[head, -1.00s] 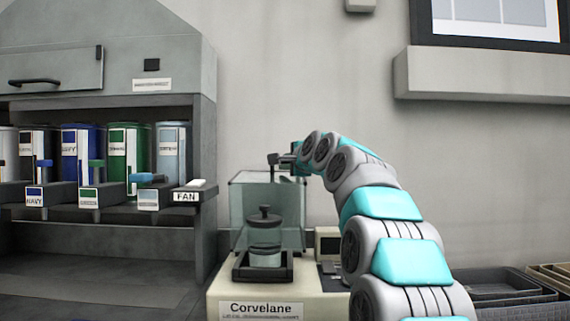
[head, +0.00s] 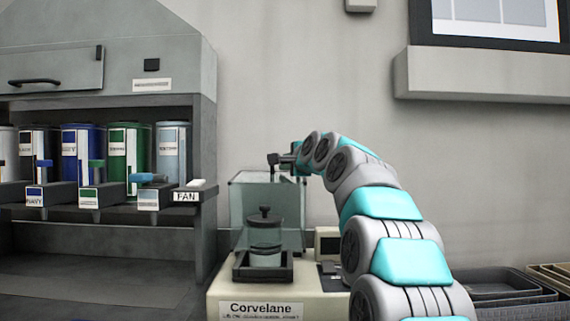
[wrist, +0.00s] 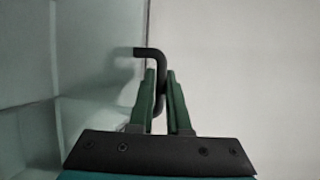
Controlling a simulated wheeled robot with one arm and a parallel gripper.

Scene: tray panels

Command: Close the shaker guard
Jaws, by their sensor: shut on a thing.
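The shaker guard (head: 238,201) is a clear, greenish box standing raised at the back of the Corvelane shaker (head: 225,283). A lidded jar (head: 265,240) stands in the dark holder on the shaker, in front of the guard. My gripper (head: 274,160) is at the guard's top edge. In the wrist view my gripper (wrist: 160,78) is shut on the dark bent handle (wrist: 150,53), which sticks out from the guard's glassy wall (wrist: 85,60). The handle's lower part is partly hidden between the fingers.
A hood with several coloured canisters (head: 83,150) and a FAN switch (head: 186,196) stands at the left. A small display and keypad (head: 328,245) sit on the shaker's right side. Dark trays (head: 500,290) lie at the lower right.

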